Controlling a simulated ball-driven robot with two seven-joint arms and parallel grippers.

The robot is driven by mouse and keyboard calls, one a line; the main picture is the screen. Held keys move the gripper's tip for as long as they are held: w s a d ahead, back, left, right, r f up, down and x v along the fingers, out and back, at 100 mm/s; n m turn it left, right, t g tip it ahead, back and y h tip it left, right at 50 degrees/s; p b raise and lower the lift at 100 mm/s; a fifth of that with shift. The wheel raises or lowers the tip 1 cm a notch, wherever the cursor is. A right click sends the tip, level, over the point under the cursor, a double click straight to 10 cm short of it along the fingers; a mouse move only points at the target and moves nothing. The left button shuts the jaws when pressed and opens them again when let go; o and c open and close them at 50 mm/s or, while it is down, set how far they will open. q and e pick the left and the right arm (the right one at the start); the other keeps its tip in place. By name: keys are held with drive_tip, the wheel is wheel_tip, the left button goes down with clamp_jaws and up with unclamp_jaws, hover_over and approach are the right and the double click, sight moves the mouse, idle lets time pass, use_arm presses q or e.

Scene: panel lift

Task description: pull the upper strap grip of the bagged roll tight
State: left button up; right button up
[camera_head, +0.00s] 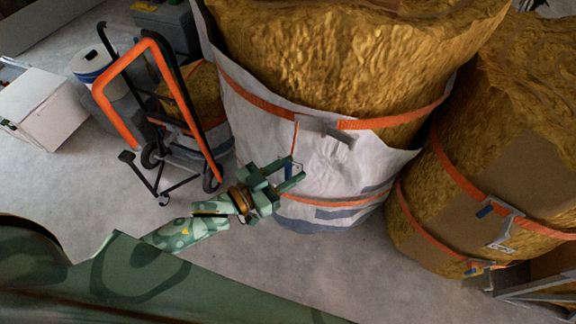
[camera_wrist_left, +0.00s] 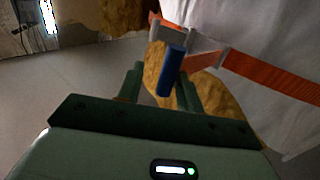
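The bagged roll (camera_head: 350,60) stands in the head view's middle, a golden fibrous roll in a white bag (camera_head: 345,165). An orange upper strap (camera_head: 390,122) runs round it, with a grey buckle (camera_head: 325,129) at the front. A blue strap grip (camera_head: 289,170) shows at my left gripper (camera_head: 293,171). In the left wrist view the blue grip (camera_wrist_left: 171,71) hangs by a grey buckle on the orange strap, in line with the gap of my open left gripper (camera_wrist_left: 160,85), closer to the right finger. I cannot tell whether it touches that finger. My right gripper is not in view.
An orange and black hand cart (camera_head: 150,90) stands to the left, near a white box (camera_head: 40,108). A second strapped roll (camera_head: 430,215) with blue grips stands to the right. The grey floor between the cart and my left forearm is clear.

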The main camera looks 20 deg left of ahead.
use_arm(q)
drive_tip(key=shift+w+a, duration=0.1)
drive_tip(key=shift+w, duration=0.1)
drive_tip(key=p+v, duration=0.1)
drive_tip(key=v, duration=1.5)
drive_tip(key=shift+s+p, duration=0.35)
drive_tip(key=shift+p, duration=0.05)
